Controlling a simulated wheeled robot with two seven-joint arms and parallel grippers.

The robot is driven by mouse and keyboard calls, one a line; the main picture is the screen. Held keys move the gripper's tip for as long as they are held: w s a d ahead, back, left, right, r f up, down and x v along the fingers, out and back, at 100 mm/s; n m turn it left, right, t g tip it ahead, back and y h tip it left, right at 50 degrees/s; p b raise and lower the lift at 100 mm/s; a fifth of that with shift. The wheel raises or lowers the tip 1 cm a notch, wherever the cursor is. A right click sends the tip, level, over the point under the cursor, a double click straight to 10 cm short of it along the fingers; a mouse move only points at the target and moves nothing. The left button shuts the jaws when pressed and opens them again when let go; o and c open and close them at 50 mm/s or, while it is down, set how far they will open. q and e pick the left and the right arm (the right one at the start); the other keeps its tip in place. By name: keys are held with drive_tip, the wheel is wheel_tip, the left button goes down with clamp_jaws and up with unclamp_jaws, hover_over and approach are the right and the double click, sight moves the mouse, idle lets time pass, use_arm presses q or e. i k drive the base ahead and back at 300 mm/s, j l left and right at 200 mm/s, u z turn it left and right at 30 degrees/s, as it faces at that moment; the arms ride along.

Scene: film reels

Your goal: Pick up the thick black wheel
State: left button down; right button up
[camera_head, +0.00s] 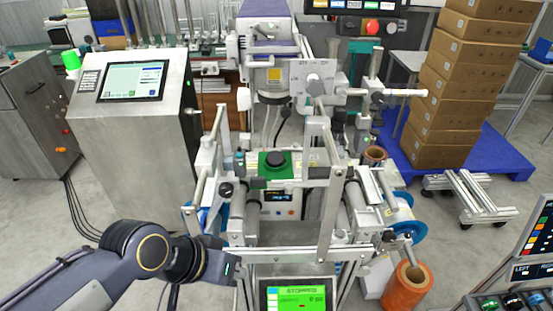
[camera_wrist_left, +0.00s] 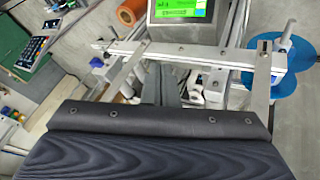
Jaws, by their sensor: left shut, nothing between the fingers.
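A round black piece (camera_head: 275,159), which looks like the thick black wheel, sits on a green block in the middle of the machine in the head view. I cannot make it out in the left wrist view. My left gripper (camera_head: 232,267) is low at the front left of the machine, nearer to me than the black piece and well apart from it. The wrist view shows its grey fingers (camera_wrist_left: 170,78) close together, shut and empty, near the machine's front bars. My right gripper does not show.
Metal frame bars (camera_head: 325,190) stand around the black piece. A green-lit display (camera_head: 297,297) is at the front. An orange roll (camera_head: 407,287) stands at the front right, and a steel cabinet with a screen (camera_head: 135,140) at the left. Stacked boxes (camera_head: 460,75) are behind right.

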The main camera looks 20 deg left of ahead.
sight(275, 158)
drive_tip(key=i+l+u, duration=0.15)
drive_tip(key=l, duration=0.4)
drive_tip(key=l+u, duration=0.1)
drive_tip(key=l, duration=0.5)
drive_tip(key=i+j, duration=0.1)
drive_tip(key=i, duration=0.35)
